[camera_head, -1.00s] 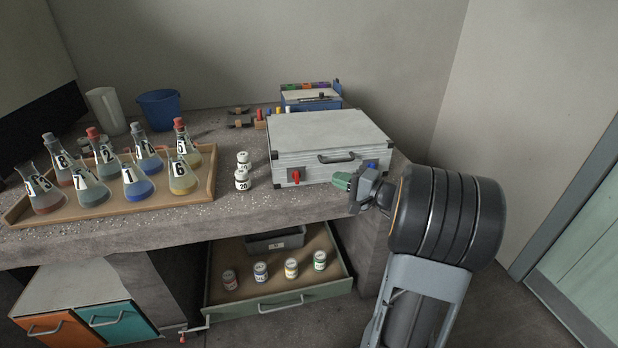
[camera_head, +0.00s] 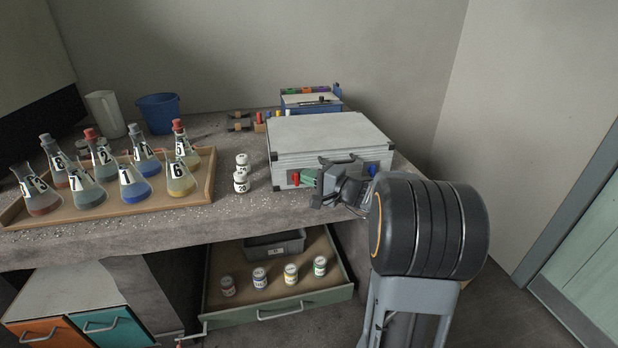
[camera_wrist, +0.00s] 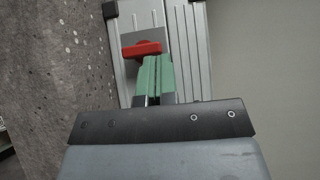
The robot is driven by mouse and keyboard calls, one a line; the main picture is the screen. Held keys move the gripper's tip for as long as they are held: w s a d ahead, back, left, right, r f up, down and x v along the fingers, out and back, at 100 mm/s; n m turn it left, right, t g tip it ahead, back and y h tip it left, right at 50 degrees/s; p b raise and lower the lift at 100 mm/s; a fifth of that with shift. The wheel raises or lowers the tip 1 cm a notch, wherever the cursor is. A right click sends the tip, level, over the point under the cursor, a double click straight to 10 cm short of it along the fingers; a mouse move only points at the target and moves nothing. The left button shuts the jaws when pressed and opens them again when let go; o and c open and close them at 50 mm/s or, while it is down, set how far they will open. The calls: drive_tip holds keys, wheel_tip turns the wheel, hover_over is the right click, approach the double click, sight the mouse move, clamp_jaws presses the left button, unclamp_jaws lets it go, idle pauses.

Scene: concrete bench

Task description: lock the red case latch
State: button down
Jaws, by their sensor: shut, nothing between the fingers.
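The silver case (camera_head: 325,133) stands closed on the bench. Its red latch (camera_head: 295,179) is at the left of the front face, with the handle upright in the head view. In the wrist view the red latch (camera_wrist: 142,50) lies crosswise on its grey plate. My gripper (camera_head: 307,178) is shut and empty, its green fingertips just right of the red latch. In the wrist view the fingertips (camera_wrist: 151,60) are right at the latch's edge; I cannot tell whether they touch it.
A wooden tray (camera_head: 120,213) of stoppered flasks stands at the left. Two white jars (camera_head: 241,180) stand left of the case. Below, an open drawer (camera_head: 295,309) holds several small jars and a grey bin. A blue box (camera_head: 310,103) stands behind the case.

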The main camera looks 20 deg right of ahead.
drive_tip(key=shift+a+f+b, duration=0.1)
drive_tip(key=shift+b, duration=0.5)
drive_tip(key=shift+a+b, duration=0.1)
drive_tip(key=shift+b, duration=0.35)
drive_tip(key=shift+w+a+r, duration=0.1)
drive_tip(key=shift+r, duration=0.4)
drive_tip(key=p+v, duration=0.2)
drive_tip(key=v, duration=1.2)
drive_tip(key=shift+p, duration=0.3)
drive_tip(key=shift+w, duration=0.1)
